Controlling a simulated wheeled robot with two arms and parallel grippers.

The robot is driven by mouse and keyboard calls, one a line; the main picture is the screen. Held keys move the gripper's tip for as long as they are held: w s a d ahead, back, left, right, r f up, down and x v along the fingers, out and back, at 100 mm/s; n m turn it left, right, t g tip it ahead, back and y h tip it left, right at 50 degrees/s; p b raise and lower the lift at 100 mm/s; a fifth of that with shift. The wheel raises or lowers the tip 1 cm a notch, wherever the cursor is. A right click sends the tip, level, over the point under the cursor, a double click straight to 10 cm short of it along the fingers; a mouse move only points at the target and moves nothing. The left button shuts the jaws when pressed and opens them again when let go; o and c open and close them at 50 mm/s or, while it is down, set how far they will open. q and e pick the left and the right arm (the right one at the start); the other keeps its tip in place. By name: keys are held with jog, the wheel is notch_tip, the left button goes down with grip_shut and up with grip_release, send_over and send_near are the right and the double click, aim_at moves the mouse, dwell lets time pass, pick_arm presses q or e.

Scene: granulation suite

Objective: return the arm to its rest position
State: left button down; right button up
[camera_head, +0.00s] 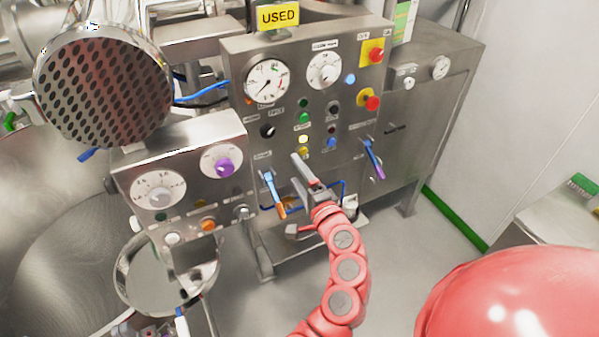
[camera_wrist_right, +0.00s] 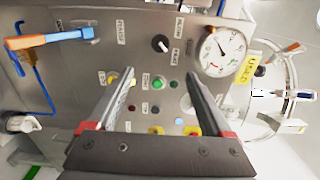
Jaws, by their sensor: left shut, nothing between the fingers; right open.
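My right gripper (camera_head: 303,166) reaches up from the bottom centre on my red arm and is in front of the lower part of the steel control panel (camera_head: 232,66). In the right wrist view its two dark fingers (camera_wrist_right: 160,78) are apart, with nothing between them, and face the panel's buttons. Whether a fingertip touches the panel cannot be told. My left gripper is not in view.
A blue-and-orange lever (camera_head: 272,192) is just left of my gripper, a blue-and-purple lever (camera_head: 373,158) to its right. A smaller dial box (camera_head: 185,165) and a perforated round steel part (camera_head: 103,85) stand at left.

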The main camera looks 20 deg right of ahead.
jog(key=shift+s, duration=0.35)
dwell(0.3)
